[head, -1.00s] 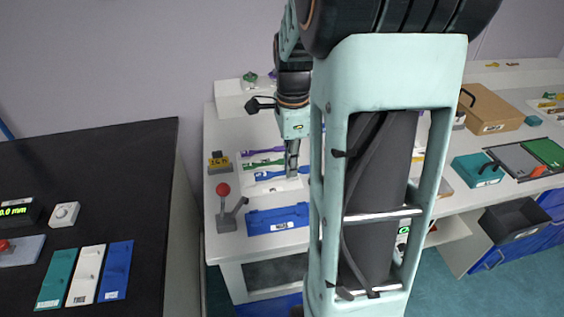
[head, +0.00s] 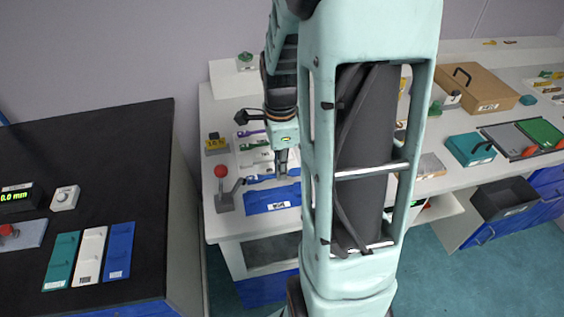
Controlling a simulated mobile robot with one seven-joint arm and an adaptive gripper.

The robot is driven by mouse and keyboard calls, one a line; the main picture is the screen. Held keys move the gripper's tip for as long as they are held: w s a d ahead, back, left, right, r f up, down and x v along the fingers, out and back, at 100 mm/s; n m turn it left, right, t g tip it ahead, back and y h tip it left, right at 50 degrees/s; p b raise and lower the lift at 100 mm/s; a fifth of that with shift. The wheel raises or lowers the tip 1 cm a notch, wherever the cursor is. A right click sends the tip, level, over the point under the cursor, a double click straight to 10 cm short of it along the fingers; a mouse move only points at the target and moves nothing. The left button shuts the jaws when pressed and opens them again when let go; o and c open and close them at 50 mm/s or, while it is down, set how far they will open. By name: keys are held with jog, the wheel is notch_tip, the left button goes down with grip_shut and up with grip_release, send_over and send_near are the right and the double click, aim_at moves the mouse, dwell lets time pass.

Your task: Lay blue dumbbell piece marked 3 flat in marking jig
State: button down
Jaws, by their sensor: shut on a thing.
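My gripper (head: 281,172) points down over the white bench, left of my arm's large link. It is shut on a blue dumbbell piece (head: 259,179), which shows as a thin blue strip on both sides of the fingertips. Its mark is too small to read. The piece looks level, close above or at the near end of a white sheet with purple and green dumbbell pieces (head: 250,133). A blue labelled block (head: 272,199) sits just in front of the gripper. I cannot read its label or tell whether it is the marking jig.
A red-knobbed lever device (head: 223,185) stands left of the blue block. A yellow-black unit (head: 215,143) is behind it. A black-topped table (head: 100,160) lies left across a gap. A brown case (head: 480,88) and a teal box (head: 470,149) are on the right.

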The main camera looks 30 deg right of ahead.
aim_at(281, 192)
jog(key=shift+f+b, duration=2.25)
jog(key=shift+f, duration=0.65)
jog(key=shift+f+b, duration=0.45)
jog(key=shift+f, duration=0.15)
jog(key=c, duration=2)
grip_release()
notch_tip(281, 192, up, 12)
jog(key=shift+r, duration=0.1)
